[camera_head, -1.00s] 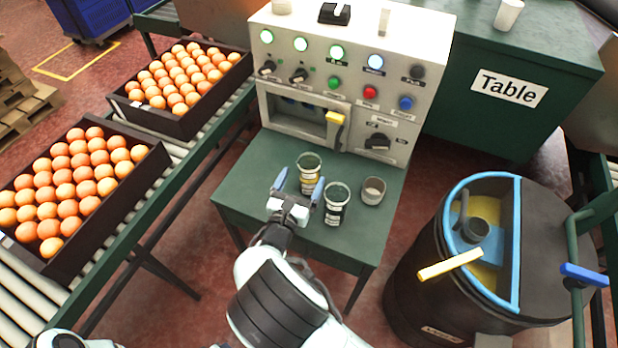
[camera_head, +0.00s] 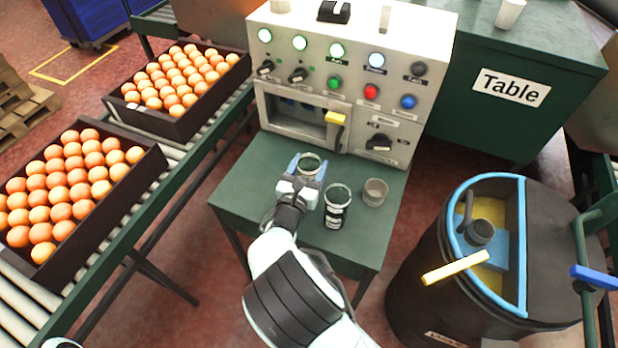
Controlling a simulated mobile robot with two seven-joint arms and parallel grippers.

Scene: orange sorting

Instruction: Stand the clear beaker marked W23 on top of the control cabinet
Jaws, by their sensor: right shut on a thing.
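My right gripper (camera_head: 309,178) is shut around a clear beaker (camera_head: 309,161) on the small green table (camera_head: 245,180). Its fingers sit on either side of the beaker, which is upright and partly hidden by the gripper. A second clear beaker (camera_head: 337,208) with a dark label stands just to the right, nearer me. The markings are too small to read, so I cannot tell which is W23. The control cabinet (camera_head: 345,75) stands behind the table, with lamps, knobs and buttons on its front. My left gripper is out of view.
A small grey cup (camera_head: 374,192) stands right of the beakers. A black switch box (camera_head: 334,11) and a pale upright piece (camera_head: 385,18) are on the cabinet top, which has bare room at the right. A yellow-handled lever (camera_head: 335,118) projects from the cabinet front.

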